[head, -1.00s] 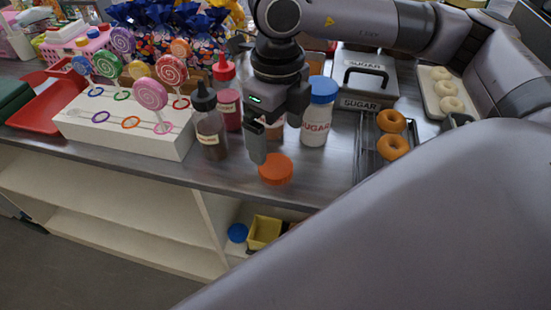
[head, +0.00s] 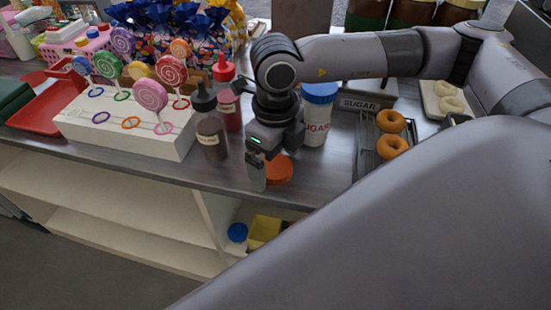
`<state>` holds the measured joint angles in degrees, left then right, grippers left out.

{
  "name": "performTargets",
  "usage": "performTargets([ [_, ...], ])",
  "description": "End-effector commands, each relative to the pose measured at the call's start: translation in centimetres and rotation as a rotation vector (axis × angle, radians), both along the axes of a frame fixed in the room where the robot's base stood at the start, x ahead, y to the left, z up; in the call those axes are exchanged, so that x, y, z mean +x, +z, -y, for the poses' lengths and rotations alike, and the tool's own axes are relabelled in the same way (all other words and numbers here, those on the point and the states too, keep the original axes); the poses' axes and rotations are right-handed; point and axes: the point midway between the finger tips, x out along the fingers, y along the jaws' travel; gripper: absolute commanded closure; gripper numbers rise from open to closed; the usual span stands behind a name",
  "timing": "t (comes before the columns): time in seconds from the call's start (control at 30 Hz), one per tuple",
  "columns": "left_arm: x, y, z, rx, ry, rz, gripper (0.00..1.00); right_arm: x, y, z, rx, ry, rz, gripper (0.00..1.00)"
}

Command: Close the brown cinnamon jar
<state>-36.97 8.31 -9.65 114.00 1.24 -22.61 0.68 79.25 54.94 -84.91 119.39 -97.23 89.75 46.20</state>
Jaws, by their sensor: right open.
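An orange lid (head: 280,171) lies flat on the counter near its front edge, in the head view. My right gripper (head: 268,165) points down just beside it on the left, open, with one finger in front of the lid's left edge. I cannot tell whether it touches the lid. The brown cinnamon jar cannot be made out; my right gripper and wrist cover the counter behind the lid. My left gripper is not in view.
A white sugar jar with a blue lid (head: 318,113) stands right of my wrist. A brown sauce bottle (head: 211,138) and a red one (head: 229,108) stand left. A lollipop stand (head: 130,138) and a donut rack (head: 366,148) flank the area. The counter's front edge is close.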

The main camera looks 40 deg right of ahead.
Motion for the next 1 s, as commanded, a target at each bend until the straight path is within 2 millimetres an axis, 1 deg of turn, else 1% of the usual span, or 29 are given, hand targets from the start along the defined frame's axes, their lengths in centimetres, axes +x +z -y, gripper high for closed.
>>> performTargets([
  [0.33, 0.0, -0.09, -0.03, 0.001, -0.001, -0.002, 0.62, -0.01, -0.21, 0.03, 0.0, 0.0, 0.0, 0.02],
  [0.37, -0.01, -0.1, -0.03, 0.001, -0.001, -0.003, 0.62, -0.01, -0.21, 0.03, 0.0, 0.0, 0.0, 0.05],
  [0.4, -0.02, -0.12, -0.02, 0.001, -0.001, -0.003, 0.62, -0.01, -0.2, 0.03, 0.0, 0.0, 0.0, 0.18],
  [0.47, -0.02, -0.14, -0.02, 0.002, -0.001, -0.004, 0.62, -0.01, -0.2, 0.03, 0.0, 0.0, 0.0, 0.38],
  [0.5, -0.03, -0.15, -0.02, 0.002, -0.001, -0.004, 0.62, -0.01, -0.2, 0.03, 0.0, 0.0, 0.0, 0.51],
  [0.53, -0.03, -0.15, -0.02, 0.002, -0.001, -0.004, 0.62, -0.01, -0.19, 0.03, 0.0, 0.0, 0.0, 0.61],
  [0.87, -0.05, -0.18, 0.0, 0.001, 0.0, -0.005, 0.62, 0.0, -0.17, 0.02, 0.0, 0.0, 0.0, 0.62],
  [1.0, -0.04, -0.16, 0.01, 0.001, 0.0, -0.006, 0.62, 0.03, 0.28, 0.01, 0.0, 0.0, 0.001, 0.62],
])
